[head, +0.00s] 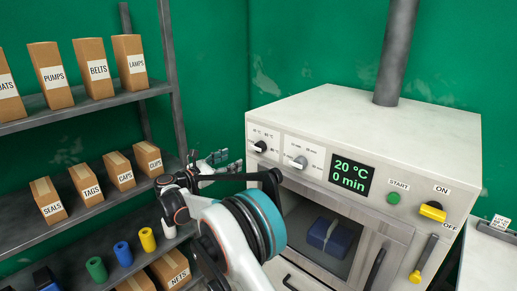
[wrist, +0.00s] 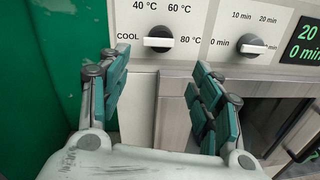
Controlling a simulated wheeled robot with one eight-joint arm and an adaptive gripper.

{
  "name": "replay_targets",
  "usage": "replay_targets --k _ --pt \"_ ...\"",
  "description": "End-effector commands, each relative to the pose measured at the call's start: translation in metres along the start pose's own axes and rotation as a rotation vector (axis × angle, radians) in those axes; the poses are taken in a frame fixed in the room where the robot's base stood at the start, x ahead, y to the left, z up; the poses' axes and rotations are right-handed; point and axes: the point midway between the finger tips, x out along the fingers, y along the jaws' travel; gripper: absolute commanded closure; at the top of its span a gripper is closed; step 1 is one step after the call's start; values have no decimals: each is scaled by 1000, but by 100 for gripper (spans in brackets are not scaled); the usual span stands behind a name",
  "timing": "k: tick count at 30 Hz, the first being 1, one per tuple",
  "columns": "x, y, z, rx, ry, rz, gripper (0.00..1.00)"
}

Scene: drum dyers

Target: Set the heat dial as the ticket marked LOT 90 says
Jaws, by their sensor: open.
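The heat dial (wrist: 158,44) is a round black knob with a white bar on the machine's front panel. It is marked COOL, 40 °C, 60 °C and 80 °C; the bar lies level, along the COOL to 80 °C line. In the head view the heat dial (head: 260,146) is at the panel's left end. The display (head: 351,175) reads 20 °C, 0 min. My gripper (wrist: 155,68) is open and empty, its fingers below and either side of the dial, apart from it. In the head view my gripper (head: 222,167) is left of the machine. No readable LOT 90 ticket shows.
The time dial (wrist: 252,46) sits just right of the heat dial. The machine (head: 400,115) has a START button (head: 393,198), a yellow switch (head: 433,211) and a window showing a blue bundle (head: 330,236). A small ticket (head: 500,221) at far right is unreadable. Shelves (head: 95,105) with boxes stand left.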

Motion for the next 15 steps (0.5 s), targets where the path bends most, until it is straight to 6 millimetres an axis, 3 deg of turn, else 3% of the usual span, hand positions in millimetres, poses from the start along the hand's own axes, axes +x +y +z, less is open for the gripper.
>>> replay_targets --k 5,15 --pt "17 -1 -1 -3 -2 -4 41" --pt "82 -1 -1 -1 0 -3 41"
